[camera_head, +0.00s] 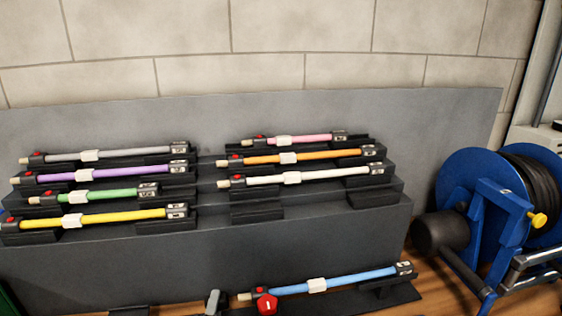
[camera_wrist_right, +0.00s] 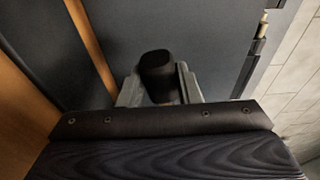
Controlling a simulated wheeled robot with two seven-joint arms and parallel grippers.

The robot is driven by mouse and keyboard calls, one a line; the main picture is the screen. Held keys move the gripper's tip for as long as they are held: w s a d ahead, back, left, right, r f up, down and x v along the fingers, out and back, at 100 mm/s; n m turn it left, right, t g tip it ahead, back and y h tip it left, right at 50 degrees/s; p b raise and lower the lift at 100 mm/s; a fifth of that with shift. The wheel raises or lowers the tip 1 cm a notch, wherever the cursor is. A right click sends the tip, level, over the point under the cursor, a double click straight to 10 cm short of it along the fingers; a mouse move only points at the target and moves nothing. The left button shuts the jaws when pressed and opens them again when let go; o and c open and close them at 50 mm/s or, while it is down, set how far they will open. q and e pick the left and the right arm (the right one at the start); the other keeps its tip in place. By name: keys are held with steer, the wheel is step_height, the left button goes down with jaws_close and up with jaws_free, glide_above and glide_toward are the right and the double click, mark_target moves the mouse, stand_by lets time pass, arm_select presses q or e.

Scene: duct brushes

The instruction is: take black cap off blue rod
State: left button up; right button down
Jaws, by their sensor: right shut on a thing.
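The blue rod (camera_head: 340,281) lies on a low dark stand at the bottom of the head view, slightly tilted. Its bare tan left tip (camera_head: 245,296) shows next to a red knob (camera_head: 266,303). My right gripper (camera_head: 212,301) is just left of that tip, apart from it, partly cut off by the lower edge. In the right wrist view my right gripper (camera_wrist_right: 160,92) is shut on the black cap (camera_wrist_right: 157,68), which stands up between the grey fingers. No rod shows attached to the cap. My left gripper is not in view.
Several other coloured rods, such as the yellow one (camera_head: 120,217) and the white one (camera_head: 325,174), lie on the stepped dark rack (camera_head: 330,226) behind. A blue hose reel (camera_head: 460,190) stands at the right. A stone wall (camera_head: 300,30) is behind.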

steer(key=shift+s+a+r+p, duration=0.1)
steer(key=shift+a+r+p, duration=0.25)
steer(key=shift+r+p, duration=0.95)
steer(key=shift+s+a+r+p, duration=0.1)
steer(key=shift+a+r+p, duration=0.25)
steer(key=shift+r+p, duration=1)
steer(key=shift+s+a+r+p, duration=0.1)
steer(key=shift+a+r+p, duration=0.25)
steer(key=shift+r+p, duration=0.95)
steer(key=shift+r+b, duration=0.25)
steer(key=shift+b, duration=0.1)
steer(key=shift+f, duration=0.15)
steer(key=f+b, duration=0.2)
steer(key=d+f+b, duration=0.1)
steer(key=f+b, duration=0.1)
steer(key=f, duration=0.1)
steer(key=f+b, duration=0.2)
steer(key=b, duration=0.1)
steer(key=shift+w+d+f, duration=0.15)
steer(key=shift+w, duration=0.05)
steer(key=shift+d+f, duration=0.1)
steer(key=shift+f, duration=0.15)
steer(key=shift+d+f, duration=0.1)
steer(key=shift+d, duration=0.05)
